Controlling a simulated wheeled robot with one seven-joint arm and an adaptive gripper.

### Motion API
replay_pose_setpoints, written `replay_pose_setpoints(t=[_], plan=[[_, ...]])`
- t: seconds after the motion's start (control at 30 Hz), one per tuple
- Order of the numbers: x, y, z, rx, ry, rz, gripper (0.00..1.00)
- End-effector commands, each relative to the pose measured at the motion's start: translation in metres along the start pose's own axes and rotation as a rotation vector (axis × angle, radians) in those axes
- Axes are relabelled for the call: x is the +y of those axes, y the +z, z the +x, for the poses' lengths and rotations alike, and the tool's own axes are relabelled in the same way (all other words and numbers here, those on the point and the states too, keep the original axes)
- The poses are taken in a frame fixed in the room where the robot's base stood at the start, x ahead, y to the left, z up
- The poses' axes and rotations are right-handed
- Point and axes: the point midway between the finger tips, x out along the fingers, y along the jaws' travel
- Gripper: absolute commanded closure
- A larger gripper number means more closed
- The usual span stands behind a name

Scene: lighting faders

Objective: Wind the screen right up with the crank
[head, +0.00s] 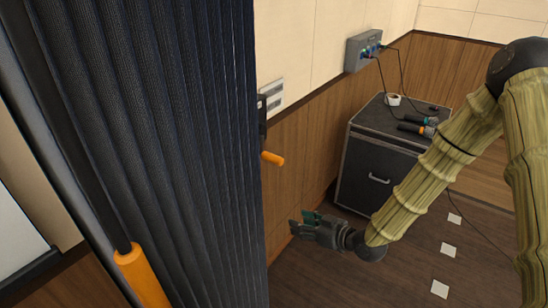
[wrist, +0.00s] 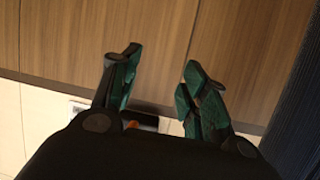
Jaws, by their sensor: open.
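An orange crank handle (head: 272,158) sticks out from a black mount (head: 262,118) on the wall, partly hidden by the dark curtain. In the wrist view a small orange bit (wrist: 132,125) shows beyond my gripper's base, in front of a dark mount (wrist: 148,120). My gripper (head: 298,225) is open and empty, below and right of the crank handle, apart from it. Its two green-padded fingers (wrist: 161,60) are spread in front of wood panelling. A white panel with a black lower edge (head: 25,262) at the far left may be the screen; most of it is hidden.
A dark pleated curtain (head: 165,130) fills the left-centre. A dark rod with an orange grip (head: 142,275) hangs in front of it. A black case (head: 375,165) with microphones and tape stands by the wall at right, under a grey socket box (head: 364,50). Floor (head: 340,270) near my gripper is clear.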

Motion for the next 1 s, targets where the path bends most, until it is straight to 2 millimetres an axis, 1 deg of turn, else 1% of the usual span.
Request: replay_pose_setpoints(t=[0.03,0.07,0.1,0.2,0.3,0.4,0.47,0.57,1.0], plan=[[0.012,-0.038,0.001,0.082,-0.015,-0.065,0.55],[0.015,-0.057,0.001,0.124,-0.027,-0.104,0.55],[0.021,-0.08,0.0,0.177,-0.04,-0.151,0.55],[0.028,-0.124,-0.005,0.279,-0.067,-0.25,0.55],[0.032,-0.151,-0.01,0.34,-0.083,-0.313,0.55],[0.033,-0.164,-0.012,0.37,-0.091,-0.344,0.55],[0.033,-0.167,-0.01,0.375,-0.093,-0.35,0.55],[0.031,-0.17,-0.002,0.374,-0.094,-0.35,0.55],[0.02,-0.193,0.062,0.371,-0.094,-0.348,0.55]])
